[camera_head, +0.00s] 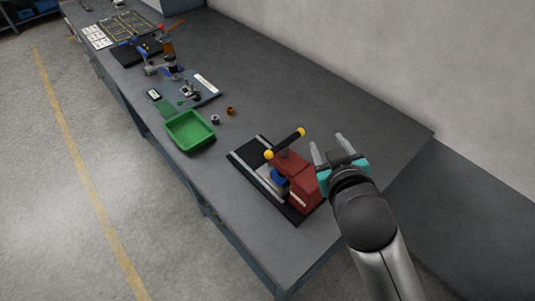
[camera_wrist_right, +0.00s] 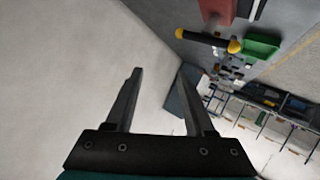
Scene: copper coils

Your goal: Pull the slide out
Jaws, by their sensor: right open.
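A red press-like device (camera_head: 293,180) stands on a black base plate (camera_head: 243,160) near the front end of the bench. It has a black bar handle (camera_head: 286,143) with yellow ends and a blue part (camera_head: 281,178) low at its front. Pale rails run along the base; I cannot tell which part is the slide. My right gripper (camera_head: 327,142) is open and empty, in the air to the right of the device, apart from it. In the right wrist view its fingers (camera_wrist_right: 158,97) are spread, with the handle (camera_wrist_right: 207,38) beyond them. My left gripper is not in view.
A green tray (camera_head: 190,131) stands on the bench left of the device, with two small rings, one copper-coloured (camera_head: 231,110), beside it. Other fixtures and boards stand farther back. A wall bounds the bench on the right; its right-hand surface is clear.

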